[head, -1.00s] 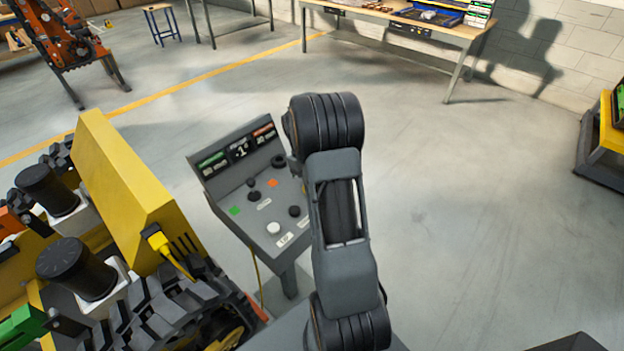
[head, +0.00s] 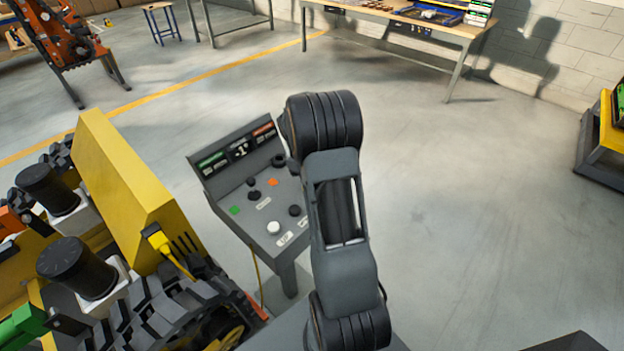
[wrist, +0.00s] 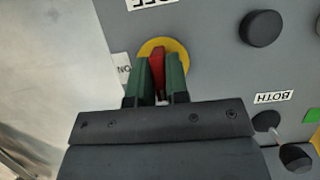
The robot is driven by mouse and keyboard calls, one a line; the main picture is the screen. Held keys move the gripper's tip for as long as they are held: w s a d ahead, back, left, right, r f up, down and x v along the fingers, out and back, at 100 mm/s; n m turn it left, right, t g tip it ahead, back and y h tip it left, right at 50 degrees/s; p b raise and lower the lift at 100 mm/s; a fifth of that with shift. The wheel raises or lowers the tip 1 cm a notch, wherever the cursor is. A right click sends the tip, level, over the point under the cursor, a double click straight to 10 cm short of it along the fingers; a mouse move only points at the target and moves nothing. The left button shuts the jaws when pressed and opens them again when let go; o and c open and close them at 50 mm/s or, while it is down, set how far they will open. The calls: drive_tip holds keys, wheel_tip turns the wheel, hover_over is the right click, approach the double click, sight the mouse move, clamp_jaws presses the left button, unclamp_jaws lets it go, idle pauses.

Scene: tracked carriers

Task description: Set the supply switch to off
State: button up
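The supply switch (wrist: 157,66) shows in the wrist view as a red handle on a round yellow plate (wrist: 181,50), on the grey side of a control box. An "ON" label (wrist: 123,70) is just left of the plate. My gripper (wrist: 159,72) has its two green fingers on either side of the red handle, which fills the gap between them. The fingers appear closed on it. In the head view the switch and my gripper are hidden behind my arm. The control console (head: 222,158) stands left of my arm.
Black knobs (wrist: 262,28) and a "BOTH" label (wrist: 272,97) are to the right in the wrist view. A yellow tracked carrier (head: 128,190) is close to the console's left. Open floor lies right of my arm; a workbench (head: 400,18) stands at the back.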

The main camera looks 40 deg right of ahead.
drive_tip(key=o, duration=0.4)
drive_tip(key=v, duration=1.4)
drive_tip(key=shift+b, duration=0.3)
drive_tip(key=shift+f, duration=0.1)
wheel_tip(320, 180, down, 4)
drive_tip(key=s+a+m+t, duration=0.1)
drive_tip(key=a+m+t, duration=0.1)
drive_tip(key=a, duration=0.1)
drive_tip(key=s+a+r+t, duration=0.1)
drive_tip(key=s+a+t, duration=0.1)
drive_tip(key=s+a, duration=0.3)
drive_tip(key=s+a+r+t, duration=0.2)
drive_tip(key=s+a, duration=0.4)
drive_tip(key=s+a+r+t, duration=0.2)
drive_tip(key=s+a, duration=0.3)
drive_tip(key=shift+s+a+r+t+y, duration=0.2)
drive_tip(key=shift+s+t+y, duration=0.1)
drive_tip(key=shift+y, duration=0.1)
